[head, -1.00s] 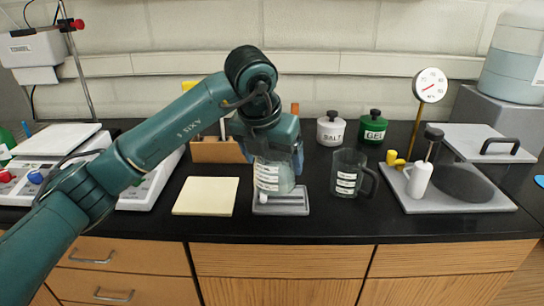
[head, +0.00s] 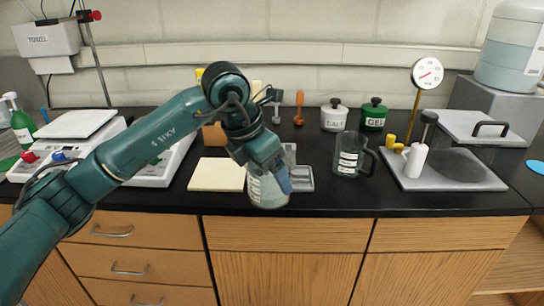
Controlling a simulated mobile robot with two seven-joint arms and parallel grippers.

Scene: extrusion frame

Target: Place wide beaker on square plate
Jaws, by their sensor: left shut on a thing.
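My left gripper (head: 271,179) is shut on the wide beaker (head: 266,196), a clear vessel with white label bands and pale contents. The beaker is slightly tilted, in front of the grey tray and near the counter's front edge in the picture. Its upper part is partly hidden by the gripper. The square plate (head: 214,175), a flat cream square, lies bare on the black counter just left of the beaker. My right gripper is not in view.
A white balance (head: 150,172) is left of the plate. A grey slab (head: 465,178) bearing a white bottle (head: 415,160) lies at right.

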